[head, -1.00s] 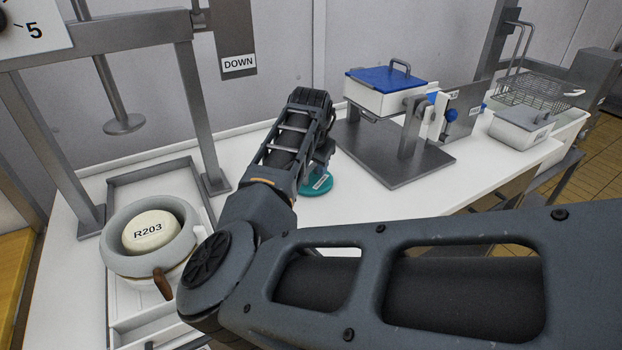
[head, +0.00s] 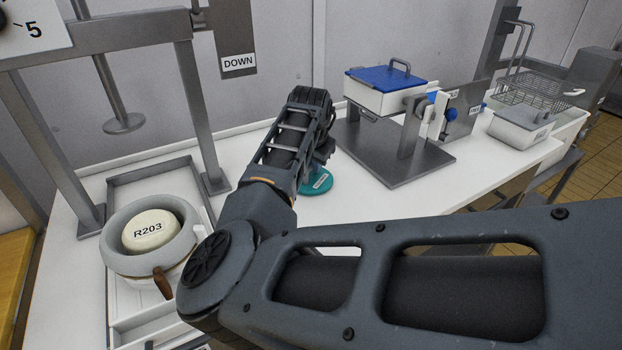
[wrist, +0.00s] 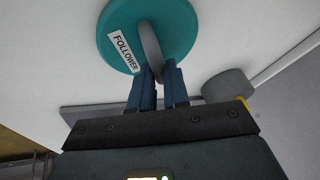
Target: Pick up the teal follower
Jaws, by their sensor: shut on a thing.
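The teal follower (head: 318,181) is a round disc with a white label on the white table, partly hidden behind my arm in the head view. In the wrist view the follower (wrist: 120,38) shows its label reading FOLLOWER and a grey upright handle (wrist: 150,48) at its middle. My gripper (wrist: 160,72) has its two blue fingers at this handle, shut on it. The fingertips are hidden from the head view by my arm. I cannot tell whether the disc touches the table.
A white mould marked R203 (head: 152,232) sits in a grey ring at left, beside the press frame (head: 203,120). A blue-lidded white box (head: 385,90) on a metal stand (head: 385,155) is right of my gripper. A wire basket (head: 535,92) stands farther right.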

